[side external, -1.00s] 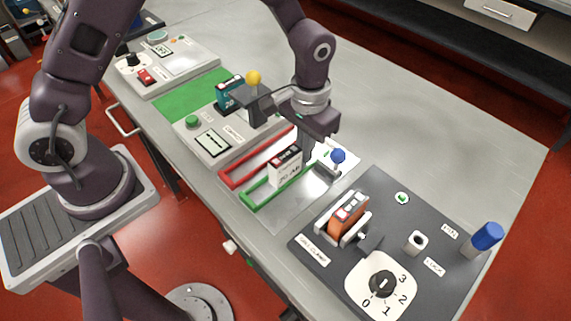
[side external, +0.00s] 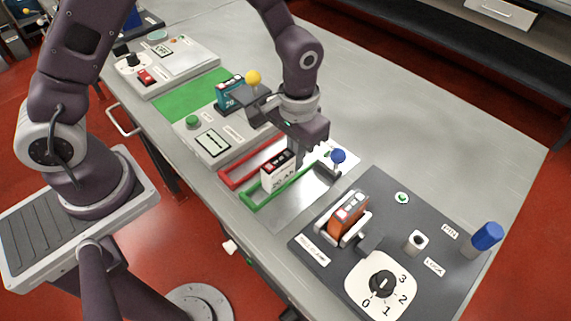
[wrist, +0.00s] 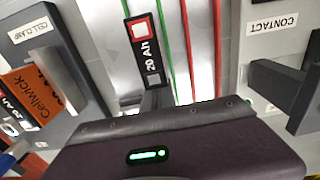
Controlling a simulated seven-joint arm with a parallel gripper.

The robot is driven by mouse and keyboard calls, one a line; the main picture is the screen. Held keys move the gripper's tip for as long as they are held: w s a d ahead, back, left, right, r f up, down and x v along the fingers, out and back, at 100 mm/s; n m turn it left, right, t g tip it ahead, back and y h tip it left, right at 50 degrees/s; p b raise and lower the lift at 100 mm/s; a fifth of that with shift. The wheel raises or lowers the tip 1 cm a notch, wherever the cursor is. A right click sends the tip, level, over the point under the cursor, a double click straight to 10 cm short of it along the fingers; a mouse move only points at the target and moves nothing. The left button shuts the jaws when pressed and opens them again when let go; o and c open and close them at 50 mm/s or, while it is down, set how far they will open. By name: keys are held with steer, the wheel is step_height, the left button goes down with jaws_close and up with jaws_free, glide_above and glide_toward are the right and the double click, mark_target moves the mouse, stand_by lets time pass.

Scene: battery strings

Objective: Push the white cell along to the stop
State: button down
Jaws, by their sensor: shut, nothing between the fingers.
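The white cell (side external: 277,174), with a dark top and a "20 Ah" label, stands upright between the red rail (side external: 228,178) and the green rail (side external: 262,195). Its dark top (wrist: 145,52) also shows in the wrist view. My gripper (side external: 299,160) is shut and empty, low at the right side of the cell. In the wrist view its fingers (wrist: 155,98) are right at the cell's near end; contact is hard to tell. The stop cannot be clearly made out.
A blue-knobbed lever (side external: 337,158) stands just right of the rails. An orange cell (side external: 346,214) sits in the clamp on the dark panel. A teal cell (side external: 229,93) and yellow-knobbed lever (side external: 253,78) stand behind. The track left of the white cell looks clear.

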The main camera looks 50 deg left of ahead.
mark_target(282, 168)
steer(key=shift+s, duration=0.4)
steer(key=shift+s, duration=0.15)
steer(key=shift+s, duration=1.4)
steer(key=shift+w, duration=0.55)
steer(key=shift+r, duration=0.25)
step_height(282, 168, up, 6)
steer(key=shift+r, duration=0.25)
